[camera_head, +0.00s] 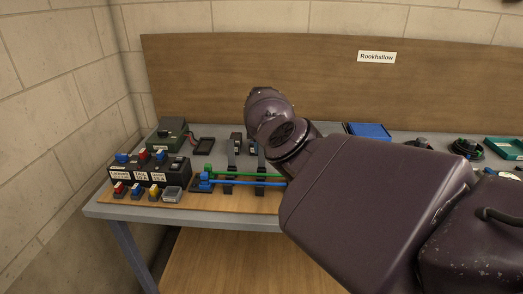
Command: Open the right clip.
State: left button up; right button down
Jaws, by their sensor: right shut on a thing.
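Two dark clips stand upright on the wooden board, a left clip (232,151) and a right clip (253,150). A green tube (240,174) and a blue tube (245,183) run across the board at their feet. My right arm comes in from the right and covers the tubes' right ends. My right gripper (261,147) is at the right clip, shut on it, mostly hidden behind my purple wrist. How far the right clip is open cannot be seen. My left gripper is not in view.
At the left stand a green device (172,134), a black block with coloured buttons (140,173) and a small clear box (171,194). A blue tray (369,130), a dark coil (467,149) and a green tray (506,148) lie at the right. A wooden panel (250,70) closes the back.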

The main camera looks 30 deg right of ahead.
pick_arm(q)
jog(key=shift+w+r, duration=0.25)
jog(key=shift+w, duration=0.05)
pick_arm(e)
jog(key=c, duration=0.9)
grip_release()
jog(key=shift+d, duration=0.1)
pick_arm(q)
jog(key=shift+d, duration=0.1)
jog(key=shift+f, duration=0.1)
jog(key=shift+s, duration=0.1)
pick_arm(e)
jog(key=shift+r, duration=0.35)
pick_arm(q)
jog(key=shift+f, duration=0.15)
pick_arm(e)
jog(key=shift+w+d+r, duration=0.1)
jog(key=shift+w+r, duration=0.05)
jog(key=shift+r, duration=1.55)
jog(key=shift+w+d+r, duration=0.1)
jog(key=shift+w+r, duration=0.05)
jog(key=shift+r, duration=1.5)
jog(key=shift+w+d+r, duration=0.1)
jog(key=shift+w+r, duration=0.05)
jog(key=shift+r, duration=1.55)
